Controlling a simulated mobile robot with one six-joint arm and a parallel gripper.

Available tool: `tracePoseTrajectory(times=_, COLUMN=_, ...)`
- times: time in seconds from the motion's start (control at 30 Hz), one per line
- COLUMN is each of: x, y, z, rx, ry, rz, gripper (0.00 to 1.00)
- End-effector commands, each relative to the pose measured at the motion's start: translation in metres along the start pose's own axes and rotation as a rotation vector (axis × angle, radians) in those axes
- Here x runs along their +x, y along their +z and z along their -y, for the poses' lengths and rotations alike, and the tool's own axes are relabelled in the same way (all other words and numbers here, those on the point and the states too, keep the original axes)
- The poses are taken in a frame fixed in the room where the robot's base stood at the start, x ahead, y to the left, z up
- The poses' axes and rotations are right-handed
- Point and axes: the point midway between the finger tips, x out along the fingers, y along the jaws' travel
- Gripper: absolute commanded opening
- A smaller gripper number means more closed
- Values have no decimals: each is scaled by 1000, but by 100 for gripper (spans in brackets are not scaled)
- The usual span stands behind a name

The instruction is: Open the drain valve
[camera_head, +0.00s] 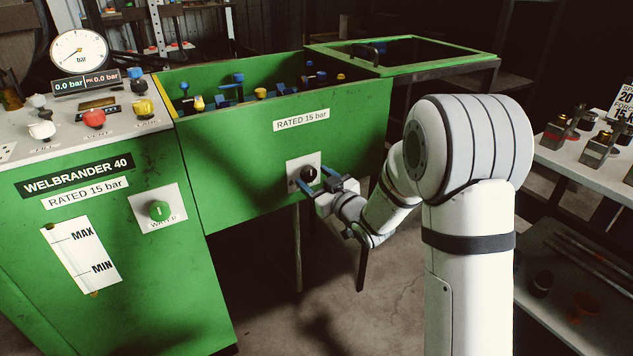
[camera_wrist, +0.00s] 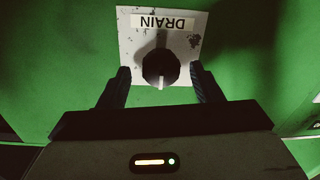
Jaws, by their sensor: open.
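The drain valve is a round black knob (camera_head: 308,174) on a white plate on the front of the green tank. In the wrist view the knob (camera_wrist: 161,69) sits on its plate (camera_wrist: 185,45), which reads DRAIN upside down. A pale pointer line on the knob runs up and down in the wrist view. My gripper (camera_head: 320,180) is at the plate in the head view. Its jaws (camera_wrist: 161,78) are open in the wrist view, one finger on each side of the knob, with a gap on both sides. Whether the fingertips touch the plate cannot be told.
A shelf (camera_head: 565,160) with metal parts stands at the right. Bare floor lies below the tank.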

Motion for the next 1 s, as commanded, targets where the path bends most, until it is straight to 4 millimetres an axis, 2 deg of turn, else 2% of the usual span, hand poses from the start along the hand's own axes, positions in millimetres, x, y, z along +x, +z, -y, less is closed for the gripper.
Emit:
tracePoseTrajectory(times=0.33, x=7, y=0, z=0, rx=1, ry=0, rz=0, gripper=59)
tracePoseTrajectory(times=0.87, x=6, y=0, z=0, rx=1, ry=0, rz=0, gripper=16)
tracePoseTrajectory(times=0.9, x=0, y=1, z=-8, rx=1, ry=3, rz=1, gripper=15)
tracePoseTrajectory(times=1.0, x=5, y=0, z=-2, rx=4, ry=2, rz=1, gripper=14)
